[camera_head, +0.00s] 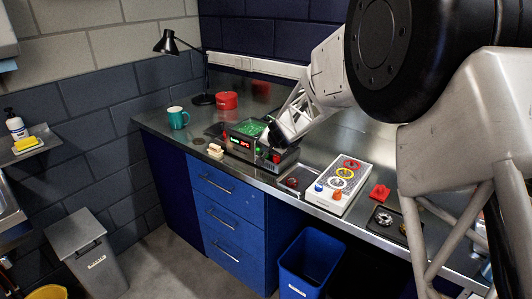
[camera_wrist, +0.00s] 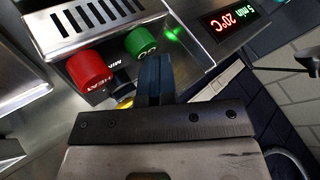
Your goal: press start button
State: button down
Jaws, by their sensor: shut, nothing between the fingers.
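The green button (camera_wrist: 141,42) is on the front of the metal bench device (camera_head: 246,153), beside a lit green lamp (camera_wrist: 172,34). Its label is upside down in the wrist view and hard to read. A red button (camera_wrist: 91,68) stands to its left. My gripper (camera_wrist: 153,64) is shut and empty, with its dark fingertips right beside the green button. I cannot tell whether they touch it. In the head view my gripper (camera_head: 270,141) is at the right part of the device front and partly hides the panel there.
A lit red display (camera_wrist: 237,18) is on the panel; it reads 5 min and 20°C. A yellow part (camera_wrist: 124,102) is partly hidden by the fingers. On the bench are a teal mug (camera_head: 178,117), a red tin (camera_head: 227,100) and a white box with colored rings (camera_head: 338,184).

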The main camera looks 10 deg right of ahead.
jog(key=shift+f, duration=0.55)
jog(key=shift+s+f, duration=0.1)
jog(key=shift+r, duration=0.55)
dwell(0.4)
jog(key=shift+r, duration=3)
